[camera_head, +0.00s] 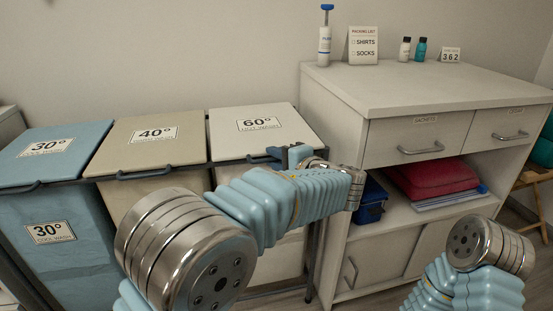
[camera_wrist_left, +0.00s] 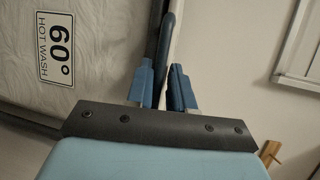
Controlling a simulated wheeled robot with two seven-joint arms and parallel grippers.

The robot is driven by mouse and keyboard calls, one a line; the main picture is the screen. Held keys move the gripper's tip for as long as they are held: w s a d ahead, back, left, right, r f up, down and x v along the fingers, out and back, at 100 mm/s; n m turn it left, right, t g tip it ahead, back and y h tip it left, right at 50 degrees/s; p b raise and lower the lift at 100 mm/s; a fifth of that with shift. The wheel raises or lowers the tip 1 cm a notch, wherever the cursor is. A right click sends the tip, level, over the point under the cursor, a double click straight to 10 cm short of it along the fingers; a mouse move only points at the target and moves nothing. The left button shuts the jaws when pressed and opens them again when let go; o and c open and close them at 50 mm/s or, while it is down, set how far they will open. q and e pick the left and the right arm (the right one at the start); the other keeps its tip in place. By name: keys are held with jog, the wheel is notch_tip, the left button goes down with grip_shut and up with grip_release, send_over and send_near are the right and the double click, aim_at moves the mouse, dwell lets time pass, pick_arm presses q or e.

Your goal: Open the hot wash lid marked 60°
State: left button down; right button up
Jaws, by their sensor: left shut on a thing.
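The cream hot wash lid (camera_head: 225,125), marked 60°, lies flat and closed on its bin, the rightmost of the three. Its dark front handle (camera_head: 258,159) is partly hidden by my left gripper (camera_head: 285,156). In the left wrist view the dark handle (camera_wrist_left: 165,40) runs between the blue fingers of my left gripper (camera_wrist_left: 163,88), which is shut on it. The white bin front with its "60° HOT WASH" label (camera_wrist_left: 56,47) is beside the fingers there. My right arm shows at the lower right, but its gripper is out of view.
The tan 40° lid (camera_head: 130,150) and blue 30° lid (camera_head: 25,165) are closed to the left. A cream cabinet (camera_head: 390,88) stands close to the right of the 60° bin, with bottles and signs on top. A dark blue box (camera_head: 371,202) sits on its open shelf.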

pick_arm(q)
jog(key=shift+f, duration=0.15)
jog(key=shift+r+g+p, duration=0.3)
jog(key=shift+r+p, duration=0.6)
jog(key=shift+p, duration=0.15)
jog(key=w+a+r+p, duration=0.1)
jog(key=w+r+p, duration=0.2)
jog(key=r, duration=0.6)
jog(key=w+a+r+p, duration=0.1)
jog(key=w+r+p, duration=0.2)
jog(key=r+p, duration=0.3)
jog(key=shift+w+r+m+h+p, duration=0.2)
jog(key=shift+r+m+h+p, duration=0.15)
jog(key=shift+r, duration=1.8)
pick_arm(e)
notch_tip(320, 180, up, 12)
jog(key=s+a, duration=0.1)
jog(key=a, duration=0.1)
jog(key=shift+a+f, duration=0.2)
pick_arm(q)
jog(key=c, duration=1.2)
grip_release()
jog(key=shift+f+g, duration=0.1)
jog(key=shift+g, duration=0.2)
